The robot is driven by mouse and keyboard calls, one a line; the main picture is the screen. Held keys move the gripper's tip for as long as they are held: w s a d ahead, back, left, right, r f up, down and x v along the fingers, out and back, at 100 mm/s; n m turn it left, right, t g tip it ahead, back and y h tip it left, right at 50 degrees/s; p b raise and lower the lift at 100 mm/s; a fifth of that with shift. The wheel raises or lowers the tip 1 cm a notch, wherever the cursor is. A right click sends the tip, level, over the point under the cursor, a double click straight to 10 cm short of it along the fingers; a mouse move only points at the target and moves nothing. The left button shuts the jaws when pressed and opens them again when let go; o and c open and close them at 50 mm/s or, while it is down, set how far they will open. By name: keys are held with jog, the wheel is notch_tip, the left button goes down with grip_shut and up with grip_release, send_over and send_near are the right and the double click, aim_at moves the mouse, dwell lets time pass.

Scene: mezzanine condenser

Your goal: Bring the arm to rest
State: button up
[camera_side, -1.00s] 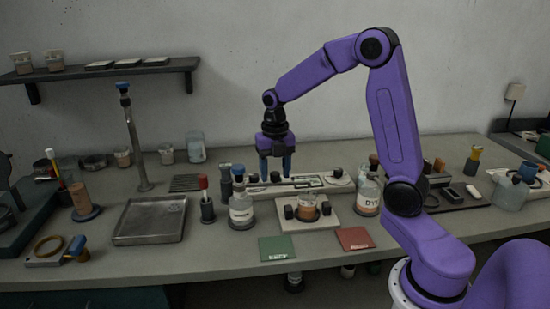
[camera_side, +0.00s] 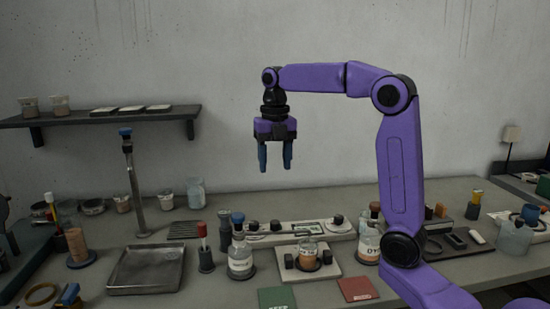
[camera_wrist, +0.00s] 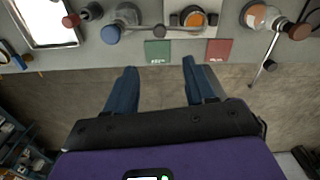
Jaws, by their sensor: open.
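In the wrist view the gripper (camera_wrist: 160,75) also shows empty, with floor and the bench's front edge beyond the fingers. My purple arm is raised and bent, clear of the bench items. A beaker of orange-brown liquid (camera_side: 309,257) stands on a pale base below and to the right of the gripper.
A labelled bottle (camera_side: 240,258) and a red-topped holder (camera_side: 205,250) stand left of the beaker. A second bottle (camera_side: 369,243) is right of it. A metal tray (camera_side: 147,270), green card (camera_side: 277,299) and red card (camera_side: 357,289) lie on the bench (camera_side: 220,290). A shelf (camera_side: 100,116) is at upper left.

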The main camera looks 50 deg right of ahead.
jog(key=shift+r, duration=0.4)
jog(key=shift+a+f, duration=0.1)
jog(key=s+a+f+m, duration=0.7)
jog(key=s+a, duration=0.4)
jog(key=a, duration=0.1)
jog(key=s+f+m, duration=0.4)
jog(key=s, duration=0.4)
jog(key=s+a+f+m, duration=0.1)
jog(key=s+f+m, duration=0.3)
jog(key=s, duration=0.5)
jog(key=shift+f+m, duration=0.3)
jog(key=shift+m, duration=0.2)
